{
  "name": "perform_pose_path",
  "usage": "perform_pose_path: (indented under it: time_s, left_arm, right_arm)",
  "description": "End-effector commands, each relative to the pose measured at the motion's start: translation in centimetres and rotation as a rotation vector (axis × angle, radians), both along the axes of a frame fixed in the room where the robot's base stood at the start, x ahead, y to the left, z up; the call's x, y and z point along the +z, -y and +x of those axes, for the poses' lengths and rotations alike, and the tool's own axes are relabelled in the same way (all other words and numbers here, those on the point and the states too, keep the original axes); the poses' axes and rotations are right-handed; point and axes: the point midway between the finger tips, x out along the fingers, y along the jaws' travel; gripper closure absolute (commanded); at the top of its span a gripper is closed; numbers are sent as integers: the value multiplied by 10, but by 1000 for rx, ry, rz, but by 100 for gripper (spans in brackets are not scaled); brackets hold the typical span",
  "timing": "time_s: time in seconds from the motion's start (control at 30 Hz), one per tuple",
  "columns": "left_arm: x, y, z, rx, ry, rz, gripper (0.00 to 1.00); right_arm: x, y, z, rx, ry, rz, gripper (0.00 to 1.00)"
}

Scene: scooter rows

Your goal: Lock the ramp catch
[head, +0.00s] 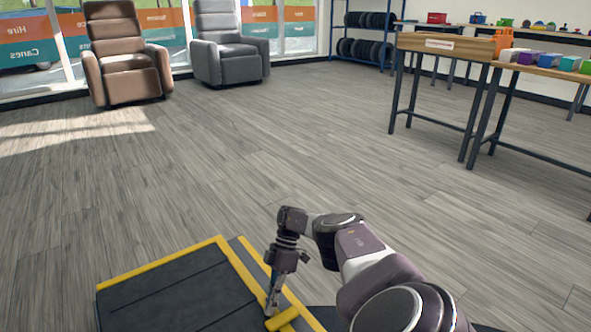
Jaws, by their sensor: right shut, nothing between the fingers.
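A dark grey ramp (180,298) with yellow edge strips lies at the bottom of the head view, left of the middle. A short yellow bar (282,319), which looks like the catch, sits near the ramp's right edge at the bottom of the frame. Whether it is locked I cannot tell. My right gripper (270,308) points down with its fingers shut and empty. Its tips are right beside the yellow bar's left end; whether they touch it is unclear. My left gripper is not in view.
Open wood-look floor (240,160) lies beyond the ramp. A brown armchair (125,65) and a grey armchair (228,55) stand by the windows. Benches with a wooden tray (445,44) and colourful boxes (548,60) stand at the right, with a tyre rack (365,48) behind.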

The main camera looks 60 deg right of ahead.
Motion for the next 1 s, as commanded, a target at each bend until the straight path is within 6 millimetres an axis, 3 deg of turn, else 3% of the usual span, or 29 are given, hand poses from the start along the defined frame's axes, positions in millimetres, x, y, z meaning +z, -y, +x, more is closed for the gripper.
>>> perform_pose_path:
  time_s: [0.67, 0.87, 1.0]
  left_arm:
    - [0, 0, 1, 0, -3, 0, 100]
    - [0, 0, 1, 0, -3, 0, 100]
    - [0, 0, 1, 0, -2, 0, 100]
  right_arm:
    - [3, 0, 0, 0, 0, 0, 100]
    - [21, 0, -1, 2, 1, 0, 100]
    - [43, 0, 0, 2, 3, 0, 100]
